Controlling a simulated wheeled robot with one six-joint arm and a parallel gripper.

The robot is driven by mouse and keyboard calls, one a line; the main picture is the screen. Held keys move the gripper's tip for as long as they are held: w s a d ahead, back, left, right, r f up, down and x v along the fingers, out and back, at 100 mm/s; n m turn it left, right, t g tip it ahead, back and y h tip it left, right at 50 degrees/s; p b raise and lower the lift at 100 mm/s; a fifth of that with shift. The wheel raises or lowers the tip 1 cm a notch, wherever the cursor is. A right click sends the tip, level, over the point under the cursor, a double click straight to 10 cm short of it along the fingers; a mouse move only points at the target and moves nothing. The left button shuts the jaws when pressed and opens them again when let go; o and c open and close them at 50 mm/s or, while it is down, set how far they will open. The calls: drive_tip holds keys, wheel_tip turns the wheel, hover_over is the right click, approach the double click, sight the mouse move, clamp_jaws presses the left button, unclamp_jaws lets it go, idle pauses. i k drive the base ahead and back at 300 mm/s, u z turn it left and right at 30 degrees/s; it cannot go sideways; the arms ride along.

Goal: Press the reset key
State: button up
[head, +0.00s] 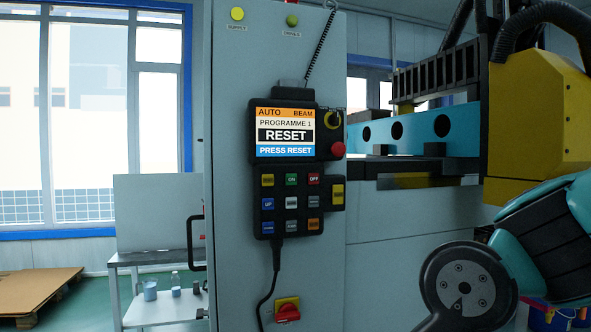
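A dark control pendant (290,205) hangs on the front of a grey cabinet. Its screen (285,132) reads AUTO, BEAM, PROGRAMME 1, RESET and PRESS RESET. Below it is a keypad with several keys: a yellow key (267,180), a green ON key (291,179), a red OFF key (313,179), a blue UP key (268,203), grey keys, a lower blue key (267,228) and an orange key (313,224). Most labels are too small to read, so I cannot tell which is the reset key. My gripper is not in view. Nothing covers the keypad.
A red rotary switch (288,311) is low on the cabinet (235,250). Part of my arm fills the lower right. A bench (165,311) stands left.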

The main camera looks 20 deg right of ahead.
sight(267, 179)
drive_tip(key=z, duration=0.05)
drive_tip(key=k, duration=1.1)
drive_tip(key=u, duration=1.05)
drive_tip(key=i, duration=1.6)
drive_tip(key=z, duration=0.85)
drive_tip(key=i, duration=0.65)
drive_tip(key=z, duration=0.75)
